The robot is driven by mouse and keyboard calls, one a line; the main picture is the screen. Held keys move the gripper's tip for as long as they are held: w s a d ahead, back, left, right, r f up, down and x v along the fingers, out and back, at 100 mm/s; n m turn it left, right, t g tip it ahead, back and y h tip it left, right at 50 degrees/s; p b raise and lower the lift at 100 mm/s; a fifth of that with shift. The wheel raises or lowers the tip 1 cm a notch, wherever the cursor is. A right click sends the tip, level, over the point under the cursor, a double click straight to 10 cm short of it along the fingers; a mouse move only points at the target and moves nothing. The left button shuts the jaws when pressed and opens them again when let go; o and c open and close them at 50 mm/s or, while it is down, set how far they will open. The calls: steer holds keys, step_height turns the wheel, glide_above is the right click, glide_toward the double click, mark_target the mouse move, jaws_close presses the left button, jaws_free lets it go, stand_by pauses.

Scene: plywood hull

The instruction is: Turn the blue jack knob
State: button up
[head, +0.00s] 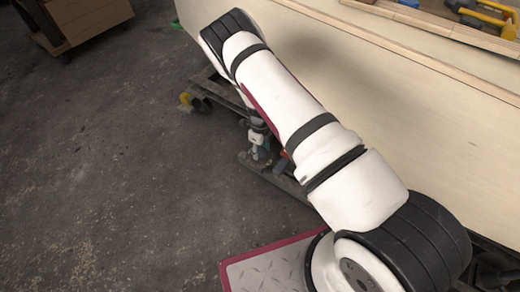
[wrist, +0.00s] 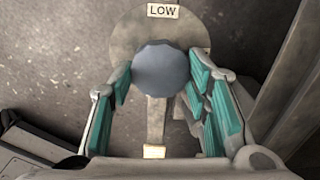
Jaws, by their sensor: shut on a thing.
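The blue jack knob (wrist: 160,69) is a faceted grey-blue knob in the wrist view, in front of a round metal plate (wrist: 125,38). A label reading "LOW" (wrist: 163,11) sits at the plate's top edge. My gripper (wrist: 160,78) has its teal-padded fingers on the left and right sides of the knob, and it is shut on the knob. A bar runs down from below the knob to a small pale tag (wrist: 154,152). In the head view my arm hides most of this area, and the knob cannot be made out there.
A plywood hull side (head: 420,100) runs along the right of my arm, with tools (head: 485,18) on top at the upper right. A grey beam (wrist: 290,75) stands close to the right of my gripper.

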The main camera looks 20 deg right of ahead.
mark_target(260, 151)
steer(key=n, duration=1.1)
steer(key=shift+n+b, duration=0.35)
steer(key=shift+n, duration=1.45)
steer(key=o, duration=1.2)
steer(key=shift+c, duration=0.2)
steer(key=shift+w, duration=0.1)
step_height(260, 151, up, 12)
